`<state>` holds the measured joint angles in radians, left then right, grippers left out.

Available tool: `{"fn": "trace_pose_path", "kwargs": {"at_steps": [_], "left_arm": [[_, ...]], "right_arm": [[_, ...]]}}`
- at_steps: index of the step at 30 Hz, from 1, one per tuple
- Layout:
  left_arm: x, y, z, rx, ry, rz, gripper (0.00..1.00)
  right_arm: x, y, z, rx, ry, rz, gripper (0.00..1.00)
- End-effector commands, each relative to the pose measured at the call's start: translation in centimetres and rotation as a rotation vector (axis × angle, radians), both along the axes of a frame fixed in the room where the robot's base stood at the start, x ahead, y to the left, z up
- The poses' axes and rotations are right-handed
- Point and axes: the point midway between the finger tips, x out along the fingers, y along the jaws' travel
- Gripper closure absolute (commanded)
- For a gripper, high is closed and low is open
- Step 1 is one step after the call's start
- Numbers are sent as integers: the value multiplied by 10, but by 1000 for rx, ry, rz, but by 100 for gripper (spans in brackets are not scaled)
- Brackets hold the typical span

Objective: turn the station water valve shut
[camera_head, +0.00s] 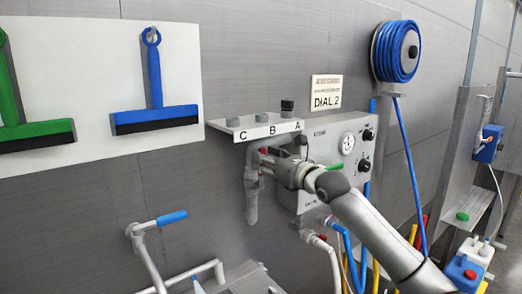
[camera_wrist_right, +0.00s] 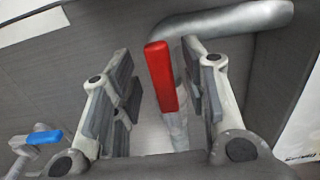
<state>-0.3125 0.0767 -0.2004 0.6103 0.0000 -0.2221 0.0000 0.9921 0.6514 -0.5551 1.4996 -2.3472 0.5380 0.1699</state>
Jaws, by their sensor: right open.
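A red lever handle (camera_wrist_right: 162,78), which looks like the water valve's handle, stands between the two open fingers of my right gripper (camera_wrist_right: 156,62) in the right wrist view. It sits nearer the right finger there; I cannot tell whether it touches. In the head view my right gripper (camera_head: 275,166) reaches in front of the wall panel (camera_head: 312,188), beside a grey bent pipe (camera_head: 252,188). Only small red bits (camera_head: 264,150) show there, the rest hidden by the gripper. The grey pipe also crosses the top right of the wrist view (camera_wrist_right: 235,20). My left gripper is out of view.
A shelf (camera_head: 230,130) marked C, B, A juts out above my gripper. Dials and knobs (camera_head: 365,134) sit on the panel to the right. A blue hose reel (camera_head: 397,52) hangs above. A blue-handled lever (camera_head: 171,217) stands at the lower left.

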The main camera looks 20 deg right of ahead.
Motion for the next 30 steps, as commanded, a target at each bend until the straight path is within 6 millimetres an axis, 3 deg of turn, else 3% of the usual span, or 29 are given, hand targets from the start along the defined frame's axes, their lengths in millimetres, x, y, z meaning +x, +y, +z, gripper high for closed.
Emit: {"fn": "trace_pose_path", "kwargs": {"at_steps": [7, 20, 30], "left_arm": [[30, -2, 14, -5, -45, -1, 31], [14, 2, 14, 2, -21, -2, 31], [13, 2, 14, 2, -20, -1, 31]], "right_arm": [[20, 7, 1, 2, 1, 0, 59], [25, 9, 0, 0, -1, 0, 60], [25, 9, 0, 1, -1, 0, 100]]}}
